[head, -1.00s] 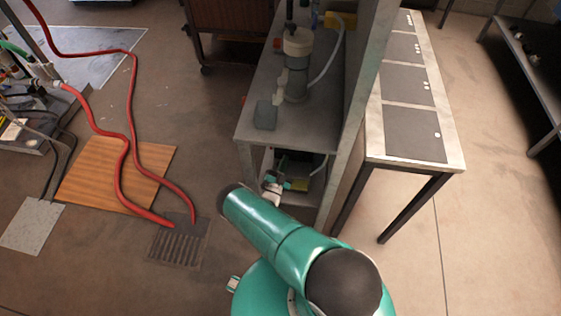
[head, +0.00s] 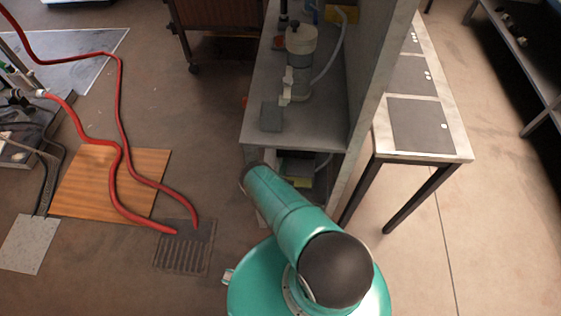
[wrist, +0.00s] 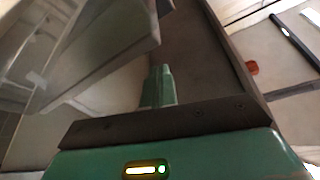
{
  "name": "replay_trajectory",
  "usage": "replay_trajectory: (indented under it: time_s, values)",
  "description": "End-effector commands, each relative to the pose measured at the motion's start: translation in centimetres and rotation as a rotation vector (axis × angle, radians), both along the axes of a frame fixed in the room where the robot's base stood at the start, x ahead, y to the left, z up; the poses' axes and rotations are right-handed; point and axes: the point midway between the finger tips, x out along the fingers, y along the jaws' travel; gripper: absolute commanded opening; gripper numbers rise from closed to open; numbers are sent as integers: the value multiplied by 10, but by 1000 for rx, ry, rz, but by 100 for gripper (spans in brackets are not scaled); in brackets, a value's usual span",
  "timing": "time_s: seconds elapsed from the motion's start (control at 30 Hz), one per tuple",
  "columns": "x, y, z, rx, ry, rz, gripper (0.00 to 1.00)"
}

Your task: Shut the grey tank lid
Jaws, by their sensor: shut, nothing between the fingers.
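A pale cylindrical tank (head: 299,68) with a rounded light cap (head: 301,38) stands on the grey bench. A small dark grey flap or block (head: 271,117) sits in front of it, and I cannot tell whether it is the tank lid. My gripper (wrist: 160,86) shows in the wrist view with its green fingers together and nothing visible between them. A large grey slanted panel (wrist: 100,55) is close by at its upper left; whether it touches is unclear. In the head view my own arm hides the gripper, low by the bench's near end.
The grey bench (head: 320,132) has a lower shelf and a tall upright panel (head: 372,90) on its right. Red hoses (head: 122,185) cross a wooden board (head: 75,185) and reach a floor drain (head: 184,250) at left.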

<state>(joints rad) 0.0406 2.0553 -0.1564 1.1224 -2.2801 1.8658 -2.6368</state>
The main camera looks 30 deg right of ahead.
Motion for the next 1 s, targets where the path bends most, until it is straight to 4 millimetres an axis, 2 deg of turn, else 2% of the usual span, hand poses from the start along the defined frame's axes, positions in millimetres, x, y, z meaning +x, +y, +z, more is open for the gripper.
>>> replay_trajectory:
  time_s: [0.3, 0.77, 0.87, 1.0]
  values:
    - [-10, 0, -3, 0, -1, 1, 0]
    - [-9, 1, -2, 0, -1, 1, 0]
    - [-9, 1, 2, 1, 0, 2, 0]
    - [-9, 1, 18, -1, 0, 4, 0]
